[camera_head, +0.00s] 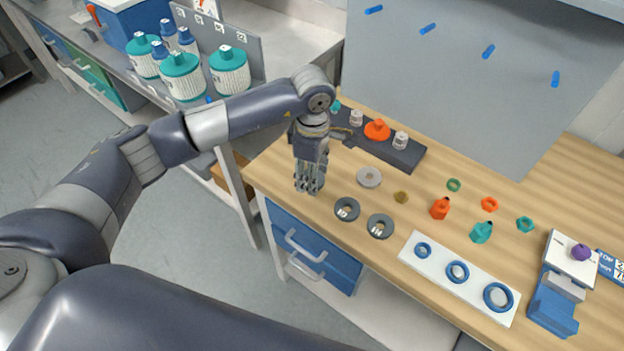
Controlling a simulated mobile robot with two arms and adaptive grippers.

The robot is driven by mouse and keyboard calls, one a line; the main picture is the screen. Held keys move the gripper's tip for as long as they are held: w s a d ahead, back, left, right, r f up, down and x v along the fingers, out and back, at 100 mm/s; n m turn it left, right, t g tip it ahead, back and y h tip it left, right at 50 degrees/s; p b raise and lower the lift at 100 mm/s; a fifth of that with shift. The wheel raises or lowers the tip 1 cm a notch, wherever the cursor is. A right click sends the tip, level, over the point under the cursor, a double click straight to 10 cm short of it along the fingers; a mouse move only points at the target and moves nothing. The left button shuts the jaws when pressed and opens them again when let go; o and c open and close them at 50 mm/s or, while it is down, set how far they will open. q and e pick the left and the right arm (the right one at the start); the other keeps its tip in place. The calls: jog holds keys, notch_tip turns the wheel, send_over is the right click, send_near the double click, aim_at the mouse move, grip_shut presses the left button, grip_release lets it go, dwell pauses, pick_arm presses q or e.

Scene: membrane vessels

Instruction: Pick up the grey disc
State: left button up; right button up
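A light grey disc (361,178) with a round centre lies flat on the wooden bench, near the dark rack. Two darker grey ring-like discs with white labels, one at left (338,207) and one at right (371,229), lie closer to the front edge. My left gripper (310,188) points down over the bench's left end, left of all three discs and apart from them. Its fingers are seen edge-on, so their opening is unclear, and I see nothing held in it. My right gripper is not in view.
A dark rack (405,155) with small vials and an orange piece stands behind the discs. Orange and teal bottles (440,208), small rings, a white plate (420,262) with blue rings and a blue-white device (553,305) are to the right. Large teal-capped bottles (183,82) stand on the left bench.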

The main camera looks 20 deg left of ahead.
pick_arm(q)
jog(key=s+d+b, duration=0.1)
jog(key=s+d, duration=0.2)
jog(key=s+d+r+b, duration=0.1)
jog(key=s+d+b, duration=0.1)
jog(key=s+d, duration=0.2)
jog(key=s+d+r+b, duration=0.1)
jog(key=s+d, duration=0.2)
jog(key=s, duration=0.1)
jog(key=shift+d+r+b, duration=0.25)
jog(key=shift+b, duration=0.1)
jog(key=shift+s+d+r, duration=0.25)
jog(key=shift+r, duration=0.1)
notch_tip(320, 180, up, 4)
jog(key=shift+a+f+p, duration=0.1)
jog(key=shift+f+p, duration=0.15)
jog(key=shift+p, duration=0.4)
